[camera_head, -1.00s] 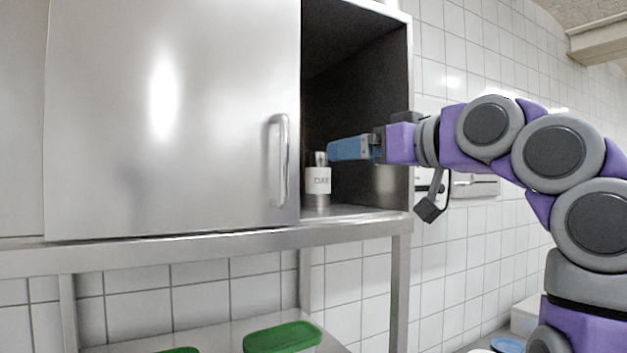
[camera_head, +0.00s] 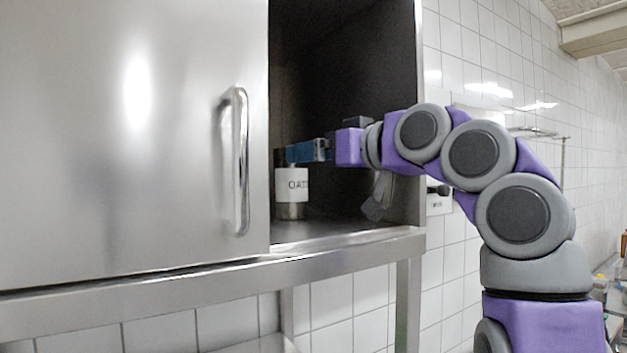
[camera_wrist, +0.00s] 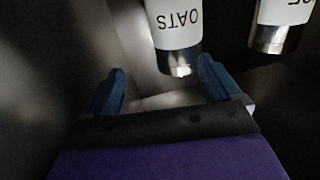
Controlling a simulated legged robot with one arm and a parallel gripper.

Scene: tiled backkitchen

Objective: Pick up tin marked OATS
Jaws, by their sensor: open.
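The tin marked OATS (camera_head: 291,185) stands upright inside the metal cabinet, by the edge of the sliding door. It has a white label, a metal base and a dark top. My gripper (camera_head: 305,151) is inside the cabinet at the height of the tin's top, overlapping it in the head view. In the wrist view my gripper (camera_wrist: 160,84) is open, its blue fingers apart. The OATS tin (camera_wrist: 178,25) appears upside down there, beyond the gap and closer to the right finger. Nothing is held; I cannot tell whether a finger touches the tin.
A second white-labelled tin (camera_wrist: 283,15) is right of the OATS tin in the wrist view, its label cut off. The cabinet door (camera_head: 130,130) with its handle (camera_head: 238,160) covers the left side. The cabinet's right wall (camera_head: 405,60) stands close to my arm.

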